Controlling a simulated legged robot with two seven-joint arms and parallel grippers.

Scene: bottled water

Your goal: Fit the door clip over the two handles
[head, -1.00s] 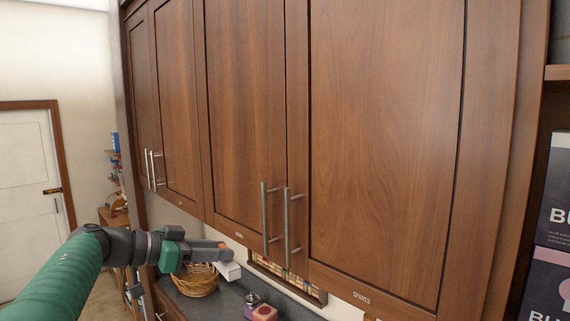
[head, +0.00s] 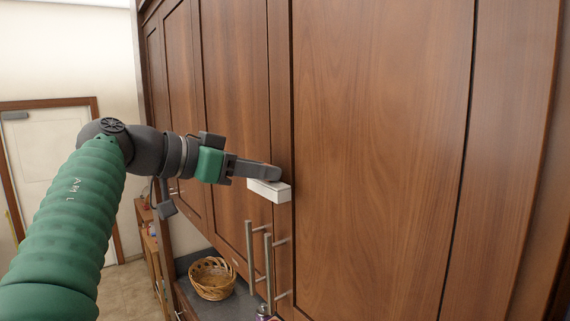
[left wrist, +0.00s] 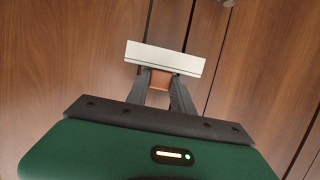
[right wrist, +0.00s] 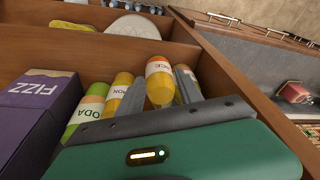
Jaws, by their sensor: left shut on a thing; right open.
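The white door clip (head: 270,190) is a small bar held in front of the cabinet doors, above the two handles. My left gripper (head: 262,172) is shut on it. The left wrist view shows the clip (left wrist: 165,57) crosswise at the fingertips (left wrist: 162,82). The two upright metal handles, left (head: 250,258) and right (head: 269,272), stand side by side at the doors' meeting edges. The clip is apart from them. My right gripper (right wrist: 160,92) is open in the right wrist view, with an orange bottle (right wrist: 160,80) between or just beyond its fingers; contact is unclear.
A wicker basket (head: 212,279) stands on the dark counter below. In the right wrist view, several bottles and a purple FIZZ box (right wrist: 40,105) fill a wooden compartment (right wrist: 228,65). The space left of the handles is open.

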